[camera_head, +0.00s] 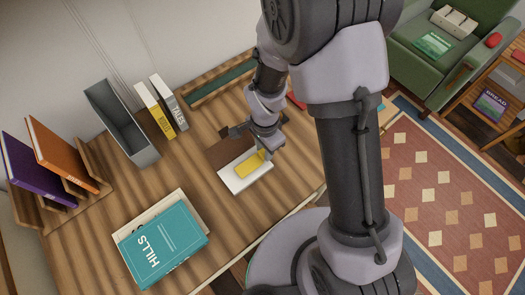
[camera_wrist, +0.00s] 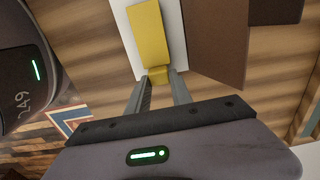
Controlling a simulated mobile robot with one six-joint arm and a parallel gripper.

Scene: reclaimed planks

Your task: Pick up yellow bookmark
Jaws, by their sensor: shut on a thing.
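The yellow bookmark (camera_head: 250,165) lies over a white page or pad (camera_head: 236,183) on the wooden desk in the head view. In the wrist view the bookmark (camera_wrist: 148,32) is a long yellow strip over the white surface (camera_wrist: 120,30), with a short bent end toward my gripper. My gripper (camera_wrist: 158,80) is shut on that near end, with one finger on each side. In the head view my gripper (camera_head: 266,153) is at the right end of the bookmark and partly hidden by my arm. Whether the bookmark touches the page is unclear.
A brown cover or board (camera_head: 232,150) lies beside the white page. A teal book (camera_head: 165,245) lies at the front left. A grey bin (camera_head: 122,125), upright books (camera_head: 155,108) and a wooden rack (camera_head: 88,190) stand along the back. Bare desk lies between them.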

